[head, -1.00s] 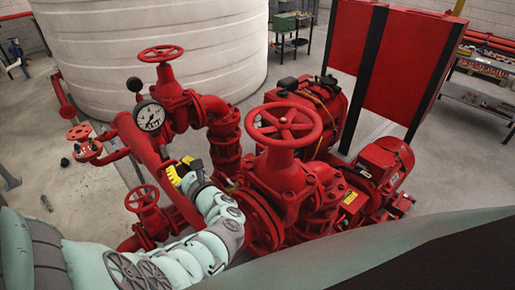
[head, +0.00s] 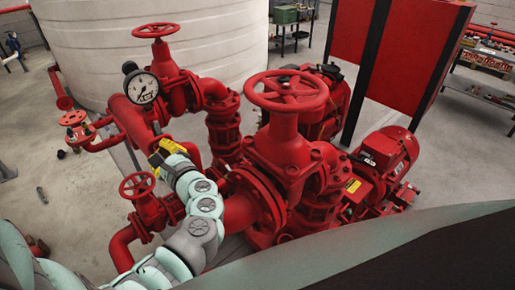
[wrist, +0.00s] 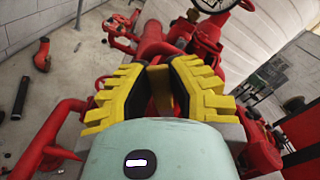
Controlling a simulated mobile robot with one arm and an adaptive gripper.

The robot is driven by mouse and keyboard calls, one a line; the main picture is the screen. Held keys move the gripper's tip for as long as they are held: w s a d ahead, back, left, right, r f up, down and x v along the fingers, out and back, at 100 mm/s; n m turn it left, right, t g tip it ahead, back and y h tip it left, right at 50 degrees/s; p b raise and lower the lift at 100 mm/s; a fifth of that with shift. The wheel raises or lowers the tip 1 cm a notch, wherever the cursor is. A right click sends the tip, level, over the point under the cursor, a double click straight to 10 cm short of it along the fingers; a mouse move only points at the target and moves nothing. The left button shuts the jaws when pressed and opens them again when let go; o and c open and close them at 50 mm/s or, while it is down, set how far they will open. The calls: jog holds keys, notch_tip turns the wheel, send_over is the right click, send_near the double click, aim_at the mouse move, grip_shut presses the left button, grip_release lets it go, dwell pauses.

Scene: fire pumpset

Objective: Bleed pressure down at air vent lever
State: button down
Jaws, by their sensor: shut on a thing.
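My gripper (head: 166,154) has yellow, stepped fingers. In the head view it is at the red pipe (head: 130,112), below and right of the round pressure gauge (head: 142,89). In the wrist view my gripper (wrist: 161,72) has its fingers closed in on a narrow yellowish piece (wrist: 160,94), which appears to be the air vent lever. The fingers hide most of it, so its angle cannot be told. The head view does not show the lever clearly. The gauge needle is too small to read.
A red handwheel valve (head: 138,186) stands close left of my arm. A large handwheel (head: 287,91) stands to the right, and another (head: 156,30) behind the gauge. A white tank (head: 150,45) fills the back. Open floor (head: 45,225) lies at the left.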

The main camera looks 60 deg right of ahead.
jog(key=shift+w+a+f+n+b, duration=0.1)
jog(key=shift+a+f+n+b, duration=0.25)
jog(key=shift+n+b, duration=0.25)
jog(key=c, duration=0.9)
grip_release()
jog(key=shift+d+r, duration=0.1)
jog(key=shift+v, duration=6.1)
jog(key=shift+d, duration=0.1)
